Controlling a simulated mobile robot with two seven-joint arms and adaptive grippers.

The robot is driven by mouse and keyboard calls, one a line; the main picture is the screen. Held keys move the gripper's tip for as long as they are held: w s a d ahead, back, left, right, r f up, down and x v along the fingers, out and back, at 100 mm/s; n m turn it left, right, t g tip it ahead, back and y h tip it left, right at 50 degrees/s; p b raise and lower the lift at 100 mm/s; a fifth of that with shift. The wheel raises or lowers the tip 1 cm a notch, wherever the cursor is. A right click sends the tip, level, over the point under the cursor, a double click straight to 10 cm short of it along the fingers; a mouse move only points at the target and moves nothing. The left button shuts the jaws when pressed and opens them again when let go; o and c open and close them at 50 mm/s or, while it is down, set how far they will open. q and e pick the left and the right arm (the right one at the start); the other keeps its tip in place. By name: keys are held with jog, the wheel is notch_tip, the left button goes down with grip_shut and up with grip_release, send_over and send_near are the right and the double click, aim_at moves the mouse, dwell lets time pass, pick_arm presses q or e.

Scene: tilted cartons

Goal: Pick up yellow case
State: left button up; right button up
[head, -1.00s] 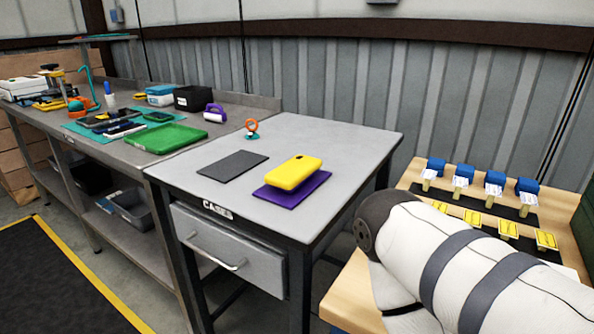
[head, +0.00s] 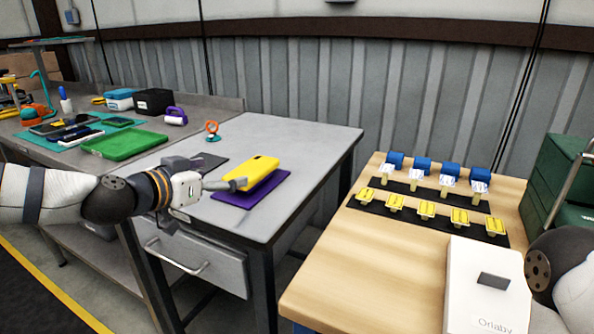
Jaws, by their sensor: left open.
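The yellow case (head: 262,169) lies on a purple mat (head: 270,189) on the grey table, tilted a little at the near side. My left gripper (head: 236,184) reaches in from the left. Its fingers point right and their tips are at the near left end of the case. The gripper is open, and I cannot tell whether a finger touches the case. My right arm (head: 570,275) shows at the right edge; its gripper is out of view.
The dark grey mat (head: 208,161) is partly hidden behind my left gripper. An orange ring stand (head: 211,131) stands at the back. A green tray (head: 124,144) is on the left bench. A wooden table (head: 345,260) at right holds a white box (head: 487,285) and yellow pieces.

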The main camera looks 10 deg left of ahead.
aim_at(248, 170)
pick_arm(q)
jog(key=x, duration=0.3)
jog(key=b+x, duration=0.1)
jog(key=x, duration=0.3)
jog(key=f+b+x, duration=0.1)
jog(key=x, duration=0.2)
jog(key=shift+w+a, duration=0.2)
jog(key=shift+w, duration=0.15)
jog(key=shift+w+d, duration=0.15)
jog(key=shift+w, duration=0.15)
jog(key=shift+r, duration=0.15)
jog(key=c, duration=1.3)
pick_arm(e)
jog(key=shift+g, duration=0.7)
jog(key=s+f, duration=0.3)
jog(key=shift+s+f, duration=0.1)
jog(key=shift+s, duration=0.1)
pick_arm(q)
jog(key=shift+r, duration=0.15)
